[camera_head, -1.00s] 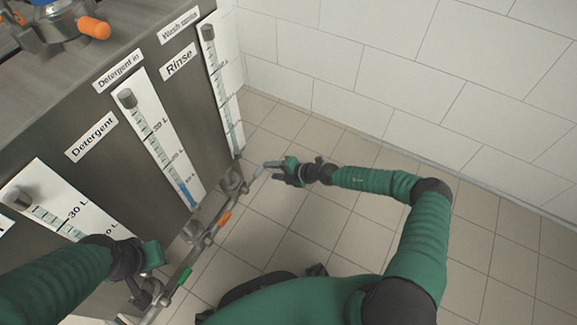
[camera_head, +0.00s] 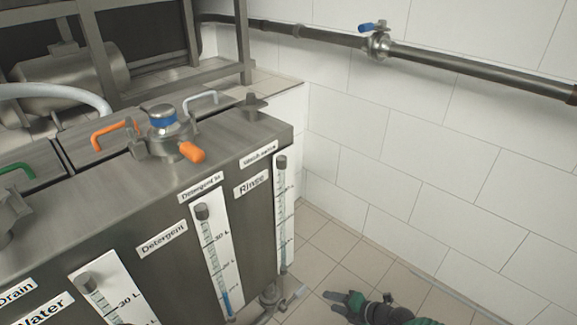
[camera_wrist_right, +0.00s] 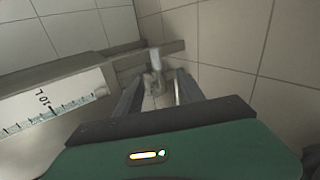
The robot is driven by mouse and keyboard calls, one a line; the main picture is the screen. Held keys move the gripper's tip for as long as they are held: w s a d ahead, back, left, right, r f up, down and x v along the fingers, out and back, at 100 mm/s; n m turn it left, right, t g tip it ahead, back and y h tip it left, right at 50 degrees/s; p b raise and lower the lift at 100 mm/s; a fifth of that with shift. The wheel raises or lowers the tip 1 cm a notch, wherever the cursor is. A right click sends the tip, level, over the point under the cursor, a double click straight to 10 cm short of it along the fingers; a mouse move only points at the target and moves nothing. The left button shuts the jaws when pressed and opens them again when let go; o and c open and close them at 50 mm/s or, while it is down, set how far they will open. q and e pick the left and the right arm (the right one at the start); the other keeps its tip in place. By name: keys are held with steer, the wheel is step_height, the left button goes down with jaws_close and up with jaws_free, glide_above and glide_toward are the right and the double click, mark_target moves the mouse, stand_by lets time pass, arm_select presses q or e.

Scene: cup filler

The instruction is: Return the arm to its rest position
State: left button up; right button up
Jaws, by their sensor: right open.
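My right gripper (camera_head: 345,298) shows at the bottom of the head view, over the tiled floor and to the right of the tank's lower front corner. In the right wrist view its two fingers (camera_wrist_right: 158,95) are apart with nothing between them. Beyond the fingers a pale valve handle (camera_wrist_right: 155,60) shows on the metal pipework. Most of my right arm is below the picture. My left gripper is not in view.
The metal tank (camera_head: 150,215) fills the left, with level gauges, labels and a lidded port with an orange handle (camera_head: 191,152). A white tiled wall (camera_head: 430,150) carries a pipe with a blue-handled valve (camera_head: 377,45). The floor (camera_head: 340,262) between tank and wall is clear.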

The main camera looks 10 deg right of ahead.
steer(key=s+a+r+n+g+h+p, duration=0.1)
steer(key=s+a+r+n+g, duration=0.3)
steer(key=n, duration=0.9)
steer(key=s+a+r+n+g+h+p, duration=0.15)
steer(key=s+r+n, duration=0.35)
steer(key=n, duration=0.7)
steer(key=s+d+r+n+h+p, duration=0.1)
steer(key=s+r+n+h, duration=0.1)
steer(key=s+r+n, duration=0.6)
steer(key=s+d+r+n+h, duration=0.1)
steer(key=s+r+n+h, duration=0.2)
steer(key=r+n, duration=0.85)
step_height(320, 180, up, 36)
steer(key=p, duration=3.8)
steer(key=shift+f+n, duration=0.2)
steer(key=shift+n, duration=0.25)
steer(key=shift+w+a+y, duration=0.1)
steer(key=shift+y, duration=0.15)
